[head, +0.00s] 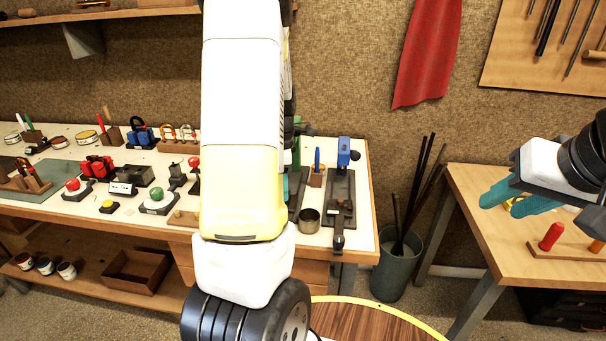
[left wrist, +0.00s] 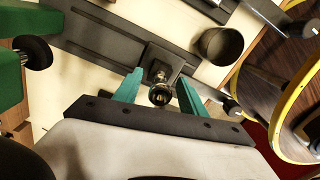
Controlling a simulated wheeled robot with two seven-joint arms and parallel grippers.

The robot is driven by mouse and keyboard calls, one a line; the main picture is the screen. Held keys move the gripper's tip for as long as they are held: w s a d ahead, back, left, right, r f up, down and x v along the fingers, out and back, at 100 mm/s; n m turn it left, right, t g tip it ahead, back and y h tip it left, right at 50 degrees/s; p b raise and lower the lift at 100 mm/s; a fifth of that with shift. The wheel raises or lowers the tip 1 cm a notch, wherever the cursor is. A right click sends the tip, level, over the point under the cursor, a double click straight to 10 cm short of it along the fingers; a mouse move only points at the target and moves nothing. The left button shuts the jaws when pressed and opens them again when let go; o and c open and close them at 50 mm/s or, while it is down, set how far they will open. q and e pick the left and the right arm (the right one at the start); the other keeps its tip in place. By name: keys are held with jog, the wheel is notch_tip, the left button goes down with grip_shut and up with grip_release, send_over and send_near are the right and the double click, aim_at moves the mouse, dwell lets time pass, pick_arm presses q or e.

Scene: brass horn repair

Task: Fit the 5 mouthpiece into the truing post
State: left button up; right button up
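In the left wrist view, a small dark metal piece (left wrist: 159,90) with a round end stands at a dark square block (left wrist: 168,58) on a long dark base. It looks like the mouthpiece at the truing post, but I cannot tell where one ends and the other begins, nor see a number. My left gripper (left wrist: 160,92) is open, its teal fingers on either side of the piece with gaps showing. In the head view my own arm hides this spot. My right gripper (head: 516,198) is open and empty, above the right-hand table.
A metal cup (head: 309,220) stands close by on the bench; it also shows in the left wrist view (left wrist: 220,45). A dark fixture with a blue part (head: 343,152) is at the bench's right end. A bin of rods (head: 397,268) stands between the tables. A red peg (head: 551,236) is below my right gripper.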

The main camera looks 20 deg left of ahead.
pick_arm(q)
jog(key=shift+r, duration=0.15)
notch_tip(320, 180, up, 8)
jog(key=shift+f, duration=0.2)
dwell(0.7)
